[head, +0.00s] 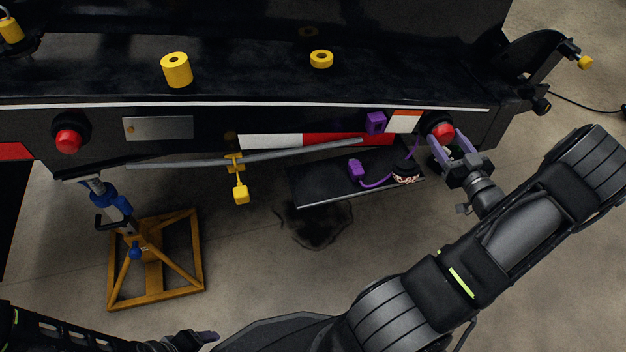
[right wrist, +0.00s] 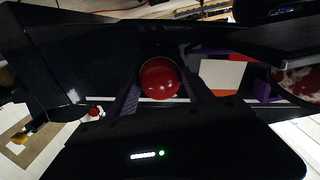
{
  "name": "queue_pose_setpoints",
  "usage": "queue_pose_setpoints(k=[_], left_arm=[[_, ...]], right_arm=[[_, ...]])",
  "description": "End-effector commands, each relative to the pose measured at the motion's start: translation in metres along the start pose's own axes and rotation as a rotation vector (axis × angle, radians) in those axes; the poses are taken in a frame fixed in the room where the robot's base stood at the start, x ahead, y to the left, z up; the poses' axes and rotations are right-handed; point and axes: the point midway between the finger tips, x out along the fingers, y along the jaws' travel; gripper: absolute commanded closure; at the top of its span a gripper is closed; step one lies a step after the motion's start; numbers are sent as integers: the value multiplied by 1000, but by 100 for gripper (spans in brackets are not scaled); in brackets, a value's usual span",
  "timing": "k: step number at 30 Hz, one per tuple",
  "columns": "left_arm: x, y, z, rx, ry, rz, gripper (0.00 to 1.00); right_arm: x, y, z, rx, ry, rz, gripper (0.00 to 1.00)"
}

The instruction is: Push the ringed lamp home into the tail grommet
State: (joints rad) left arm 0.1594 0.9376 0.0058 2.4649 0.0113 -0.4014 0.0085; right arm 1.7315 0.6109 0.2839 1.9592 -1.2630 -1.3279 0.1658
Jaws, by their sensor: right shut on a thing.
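The red lamp (head: 442,131) sits at the dark round grommet (head: 430,127) at the right end of the trailer's tail beam. My right gripper (head: 450,144) reaches it from the lower right, its two purple-grey fingers shut on the lamp. In the right wrist view the lamp (right wrist: 160,78) is a glossy red dome between the fingers, with a thin pale edge along its top. How deep it sits in the grommet is hidden. My left gripper (head: 205,338) shows only partly at the bottom edge, away from the beam; its opening cannot be judged.
A second red lamp (head: 69,140) sits at the beam's left. A purple socket (head: 375,122) is left of the grommet. A grey bar (head: 290,154) crosses the front.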

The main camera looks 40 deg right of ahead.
Motion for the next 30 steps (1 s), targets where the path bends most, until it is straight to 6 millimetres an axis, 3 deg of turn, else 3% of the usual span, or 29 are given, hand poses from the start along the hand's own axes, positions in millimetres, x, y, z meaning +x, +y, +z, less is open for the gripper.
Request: queue_pose_setpoints(k=[10, 11, 19, 30], left_arm=[[0, 0, 0, 0, 0, 0, 28], [0, 0, 0, 0, 0, 0, 28], [0, 0, 0, 0, 0, 0, 28], [-3, 0, 2, 0, -7, 0, 28]], right_arm=[[6, 0, 0, 0, 1, -1, 86], [6, 0, 0, 0, 0, 0, 39], [5, 0, 0, 0, 0, 0, 17], [3, 0, 0, 1, -1, 1, 16]])
